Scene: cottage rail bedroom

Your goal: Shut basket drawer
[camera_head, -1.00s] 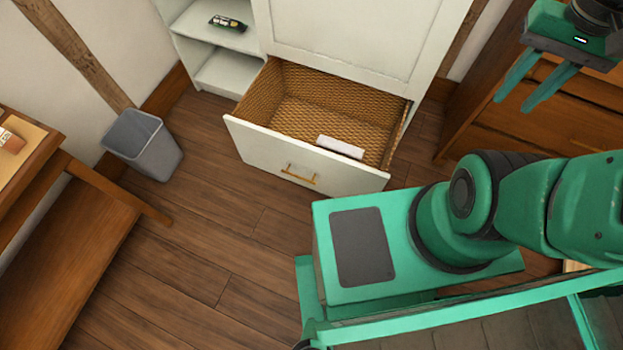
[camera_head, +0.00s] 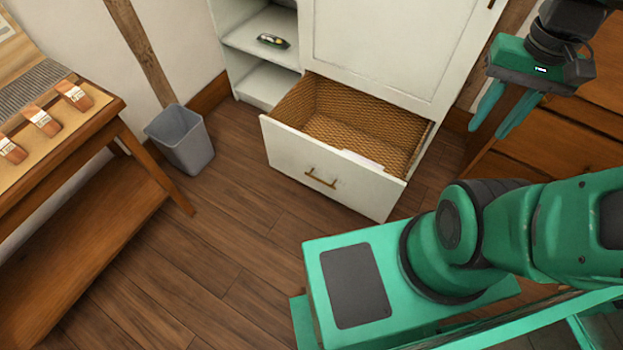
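The basket drawer (camera_head: 310,172) stands pulled out from the bottom of the white cabinet (camera_head: 385,45). It has a white front, a brass handle (camera_head: 320,178) and a woven inside. A white item (camera_head: 362,160) lies inside behind the front panel, mostly hidden by it. My gripper (camera_head: 497,118) is at the upper right, raised, with its two green fingers apart and nothing between them. It is to the right of the drawer and not touching it.
A grey bin (camera_head: 182,140) stands on the floor left of the cabinet. A wooden table (camera_head: 85,150) with several brushes (camera_head: 42,120) is at the left. A wooden dresser (camera_head: 560,135) is at the right. The wood floor (camera_head: 220,235) before the drawer is clear.

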